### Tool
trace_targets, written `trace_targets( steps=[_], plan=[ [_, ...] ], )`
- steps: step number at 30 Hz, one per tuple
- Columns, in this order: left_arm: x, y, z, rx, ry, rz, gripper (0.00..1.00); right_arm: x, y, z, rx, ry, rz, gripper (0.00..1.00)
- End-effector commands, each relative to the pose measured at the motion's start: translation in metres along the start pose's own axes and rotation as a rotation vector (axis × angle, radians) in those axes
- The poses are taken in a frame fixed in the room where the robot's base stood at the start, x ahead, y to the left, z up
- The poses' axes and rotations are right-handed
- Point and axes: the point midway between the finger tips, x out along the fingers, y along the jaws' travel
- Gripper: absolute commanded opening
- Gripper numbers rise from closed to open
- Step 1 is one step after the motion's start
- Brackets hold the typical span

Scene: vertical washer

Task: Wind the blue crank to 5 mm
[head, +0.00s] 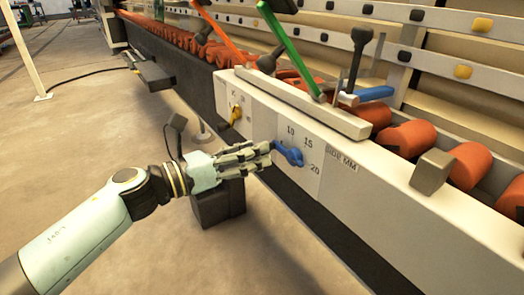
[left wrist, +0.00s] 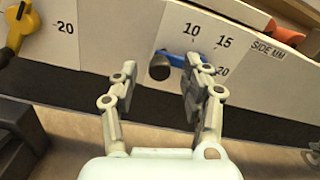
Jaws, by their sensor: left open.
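The blue crank (head: 289,153) sits on the front face of the white machine panel, beside printed marks 10, 15 and 20 and a label "SIDE MM". In the left wrist view the blue crank (left wrist: 179,58) has a dark round knob (left wrist: 160,66) at its left end. My left gripper (head: 264,155) reaches in from the left, just beside the crank. In the left wrist view my left gripper (left wrist: 163,78) is open, with the knob between its fingertips and the right finger overlapping the blue part. I cannot tell whether they touch. A 5 mark is not readable. My right gripper is not in view.
A yellow crank (head: 236,115) is on the same panel to the left. Green (head: 283,40) and orange (head: 224,33) levers rise above the panel. A dark box (head: 218,202) stands below my left gripper. Orange rollers (head: 405,138) line the machine.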

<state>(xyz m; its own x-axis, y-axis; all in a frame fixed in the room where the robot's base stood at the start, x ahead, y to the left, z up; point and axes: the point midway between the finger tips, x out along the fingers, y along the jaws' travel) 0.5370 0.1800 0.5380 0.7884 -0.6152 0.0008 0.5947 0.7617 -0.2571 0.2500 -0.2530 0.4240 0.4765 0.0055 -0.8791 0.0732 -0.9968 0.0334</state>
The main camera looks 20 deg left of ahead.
Motion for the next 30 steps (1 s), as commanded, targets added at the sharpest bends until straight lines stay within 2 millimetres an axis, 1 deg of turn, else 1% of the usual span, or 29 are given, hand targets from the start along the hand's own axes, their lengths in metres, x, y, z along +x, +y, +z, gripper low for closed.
trace_targets(
  steps=[1,3,6,10,16,27,30],
  plan=[
    [0.009,0.000,-0.001,-0.001,-0.003,0.000,0.47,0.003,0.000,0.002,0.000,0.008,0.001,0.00],
    [0.017,0.001,-0.001,-0.002,-0.001,0.000,0.47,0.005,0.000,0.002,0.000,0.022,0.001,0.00],
    [0.025,0.000,-0.001,-0.002,0.000,0.000,0.47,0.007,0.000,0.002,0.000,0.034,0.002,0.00],
    [0.029,0.000,-0.001,-0.002,0.001,0.000,0.47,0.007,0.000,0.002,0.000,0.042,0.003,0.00],
    [0.028,0.000,-0.001,-0.002,0.001,0.000,0.47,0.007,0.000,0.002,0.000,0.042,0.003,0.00],
    [0.028,0.000,-0.001,-0.002,0.001,0.001,0.00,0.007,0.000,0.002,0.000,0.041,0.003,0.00],
    [0.028,0.000,-0.001,-0.002,0.001,0.001,0.00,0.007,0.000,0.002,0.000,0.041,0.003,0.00]
  ],
)
